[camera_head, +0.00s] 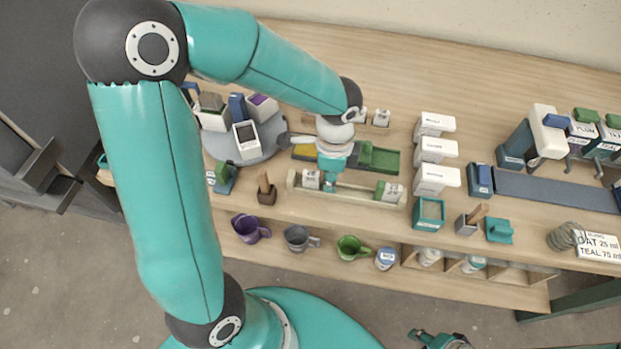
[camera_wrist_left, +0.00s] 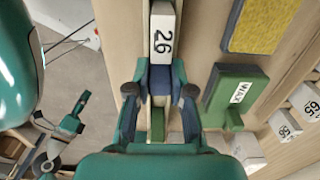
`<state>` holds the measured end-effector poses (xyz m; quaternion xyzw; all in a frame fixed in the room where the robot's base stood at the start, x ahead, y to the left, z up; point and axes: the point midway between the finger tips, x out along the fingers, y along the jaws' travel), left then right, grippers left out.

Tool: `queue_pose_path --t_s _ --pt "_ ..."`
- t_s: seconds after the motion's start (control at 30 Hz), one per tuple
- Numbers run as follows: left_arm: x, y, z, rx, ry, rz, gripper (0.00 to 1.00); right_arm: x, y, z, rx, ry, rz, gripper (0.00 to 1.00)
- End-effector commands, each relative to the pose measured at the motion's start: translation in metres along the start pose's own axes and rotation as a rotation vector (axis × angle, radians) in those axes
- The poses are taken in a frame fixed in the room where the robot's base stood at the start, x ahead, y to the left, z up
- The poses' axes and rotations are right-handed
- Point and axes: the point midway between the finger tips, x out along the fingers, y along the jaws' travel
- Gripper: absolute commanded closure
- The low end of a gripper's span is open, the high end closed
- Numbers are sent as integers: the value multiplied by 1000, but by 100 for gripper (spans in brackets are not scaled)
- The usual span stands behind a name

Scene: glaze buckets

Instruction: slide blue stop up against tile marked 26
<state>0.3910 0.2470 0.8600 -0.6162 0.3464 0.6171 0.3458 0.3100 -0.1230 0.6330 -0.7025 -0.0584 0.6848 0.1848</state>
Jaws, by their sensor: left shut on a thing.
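The white tile marked 26 (camera_head: 311,179) stands at the left end of a pale wooden trough (camera_head: 350,194). In the left wrist view the tile (camera_wrist_left: 162,35) shows its number clearly, lying in line with the blue stop (camera_wrist_left: 160,80). The stop's end is at the tile's lower end; they look touching or nearly so. My left gripper (camera_head: 328,184) is shut on the blue stop, with a finger on either side of it in the wrist view (camera_wrist_left: 160,91). In the head view my gripper mostly hides the stop. My right gripper (camera_head: 440,341) is partly visible at the bottom edge.
White boxes (camera_head: 436,150) stand to the right. Mugs (camera_head: 300,238) are on the lower shelf.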

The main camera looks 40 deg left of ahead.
Motion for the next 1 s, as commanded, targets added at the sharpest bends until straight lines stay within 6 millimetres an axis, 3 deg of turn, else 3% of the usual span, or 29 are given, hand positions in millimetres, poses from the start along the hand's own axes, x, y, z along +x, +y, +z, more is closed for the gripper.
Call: queue_pose_path --t_s 0.4,0.6,0.63,0.73,1.0 --pt "-1 -1 30 -4 1 -3 100 -1 0 0 0 0 0 60" --pt "-1 -1 35 0 1 -3 100 -1 0 0 0 0 0 60" --pt "-1 -1 34 -1 1 -4 75 -1 0 0 0 0 0 60" --pt "-1 -1 34 -1 1 -3 58 -1 0 0 0 0 0 60" --pt "0 0 35 -2 0 -2 57 -1 0 0 0 0 0 60"
